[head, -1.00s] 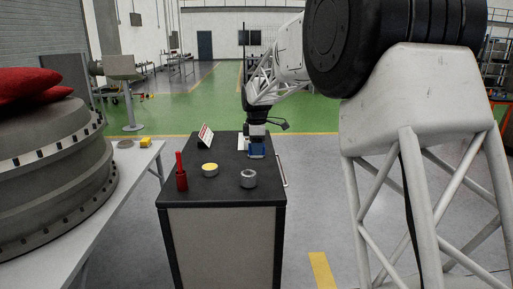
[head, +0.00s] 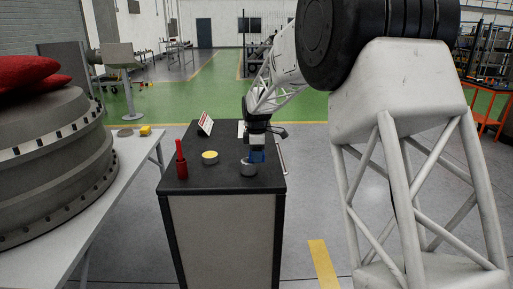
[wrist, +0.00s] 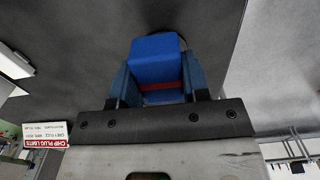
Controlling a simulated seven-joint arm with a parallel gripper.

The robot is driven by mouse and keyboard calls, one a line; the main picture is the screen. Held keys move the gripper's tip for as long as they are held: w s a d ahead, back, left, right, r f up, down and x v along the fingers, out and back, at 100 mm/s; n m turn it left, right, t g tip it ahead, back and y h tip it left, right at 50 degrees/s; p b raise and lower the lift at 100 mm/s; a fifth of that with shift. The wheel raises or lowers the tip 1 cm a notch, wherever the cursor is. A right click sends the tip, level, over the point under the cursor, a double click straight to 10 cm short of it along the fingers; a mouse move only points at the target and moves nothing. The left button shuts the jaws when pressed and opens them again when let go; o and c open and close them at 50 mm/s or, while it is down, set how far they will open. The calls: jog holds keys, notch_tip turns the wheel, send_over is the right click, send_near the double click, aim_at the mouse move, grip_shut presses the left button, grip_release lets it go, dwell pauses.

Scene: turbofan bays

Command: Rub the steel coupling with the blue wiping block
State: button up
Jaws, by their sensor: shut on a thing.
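The blue wiping block (wrist: 155,62) is between the fingers of my gripper (wrist: 153,80) in the wrist view. In the head view my gripper (head: 257,152) is low over the dark cart top, and the block shows there as a small blue patch. The steel coupling (head: 248,169) is a short grey cylinder standing on the cart top. The block is right at its upper back side, partly overlapping it in view. I cannot tell whether they touch. The coupling cannot be made out in the wrist view.
On the cart top (head: 200,184) stand a red bottle-like thing (head: 181,163), a round tin with yellow inside (head: 210,157) and a small sign (head: 205,123), also in the wrist view (wrist: 46,135). A white table (head: 125,165) with a large grey casing (head: 50,150) is at left.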

jog(key=shift+a, duration=0.55)
jog(key=shift+c, duration=0.4)
jog(key=shift+a+f, duration=0.1)
jog(key=shift+a, duration=2.55)
jog(key=shift+d, duration=2.9)
jog(key=shift+d+r, duration=0.15)
jog(key=shift+r, duration=0.45)
jog(key=shift+d+r, duration=0.15)
jog(key=shift+r, duration=3.3)
jog(key=shift+w, duration=0.1)
